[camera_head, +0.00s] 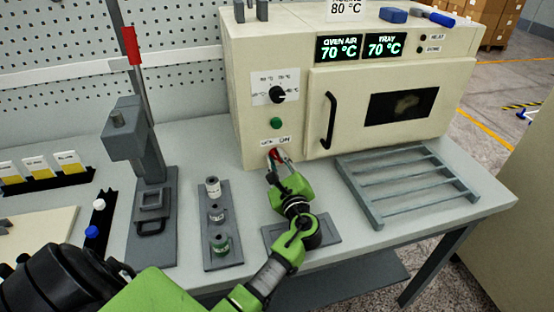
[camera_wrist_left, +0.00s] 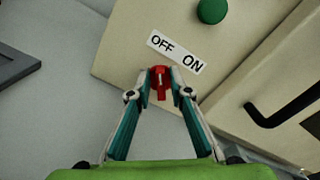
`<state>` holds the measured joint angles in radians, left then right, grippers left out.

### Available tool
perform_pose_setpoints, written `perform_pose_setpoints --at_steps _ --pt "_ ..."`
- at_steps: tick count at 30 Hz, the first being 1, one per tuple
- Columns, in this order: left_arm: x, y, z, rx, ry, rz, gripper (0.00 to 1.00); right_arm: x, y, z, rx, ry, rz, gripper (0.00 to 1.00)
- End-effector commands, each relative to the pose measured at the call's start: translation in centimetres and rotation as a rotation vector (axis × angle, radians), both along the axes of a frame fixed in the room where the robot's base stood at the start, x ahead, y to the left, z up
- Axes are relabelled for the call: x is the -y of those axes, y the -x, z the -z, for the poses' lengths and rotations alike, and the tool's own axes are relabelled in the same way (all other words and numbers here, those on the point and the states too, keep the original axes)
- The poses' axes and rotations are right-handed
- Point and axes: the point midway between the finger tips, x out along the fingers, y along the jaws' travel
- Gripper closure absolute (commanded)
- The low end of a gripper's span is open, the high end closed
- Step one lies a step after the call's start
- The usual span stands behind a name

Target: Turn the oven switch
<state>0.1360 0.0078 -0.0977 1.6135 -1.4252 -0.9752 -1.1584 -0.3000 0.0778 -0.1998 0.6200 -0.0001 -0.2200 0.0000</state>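The oven (camera_head: 292,128) is a cream box at the back of the bench. Its red switch (camera_wrist_left: 160,82) sits low on the front face, just below an OFF/ON label (camera_wrist_left: 177,52). In the head view the switch (camera_head: 275,153) is partly covered by my fingers. My left gripper (camera_wrist_left: 161,84) has its fingertips on both sides of the switch, closed on it with no clear gap. In the head view my left gripper (camera_head: 278,157) reaches the oven's lower left front. Which side the switch points to is hard to tell. My right gripper is not in view.
A green button (camera_head: 277,123) and black dial (camera_head: 277,94) are above the switch. The oven door handle (camera_head: 329,120) is to the right. A grey rack (camera_head: 367,205) lies before the door. A spindle holder (camera_head: 209,251) and a press stand (camera_head: 148,185) are on the left.

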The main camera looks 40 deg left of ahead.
Motion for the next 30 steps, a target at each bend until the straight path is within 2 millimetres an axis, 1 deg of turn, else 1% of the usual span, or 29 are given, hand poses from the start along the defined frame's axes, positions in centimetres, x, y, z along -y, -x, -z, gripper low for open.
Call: perform_pose_setpoints --at_steps 7,9,13,17,24,30 --pt "0.0 0.0 0.0 -0.001 -0.002 0.0 0.75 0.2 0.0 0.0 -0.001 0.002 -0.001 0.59" --pt "0.0 0.0 0.0 -0.001 -0.002 0.0 0.75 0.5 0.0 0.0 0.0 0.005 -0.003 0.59" --pt "0.6 0.4 0.0 -0.001 -0.002 0.002 0.75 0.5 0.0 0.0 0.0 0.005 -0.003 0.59" --pt "2.1 1.8 0.1 -0.001 0.0 0.002 0.75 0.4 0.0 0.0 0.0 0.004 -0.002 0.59" --pt "6.1 5.2 0.1 -0.002 0.001 0.002 0.75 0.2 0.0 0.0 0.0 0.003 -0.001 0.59" --pt "8.4 7.1 0.0 -0.002 0.0 0.0 0.75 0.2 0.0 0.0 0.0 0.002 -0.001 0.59"
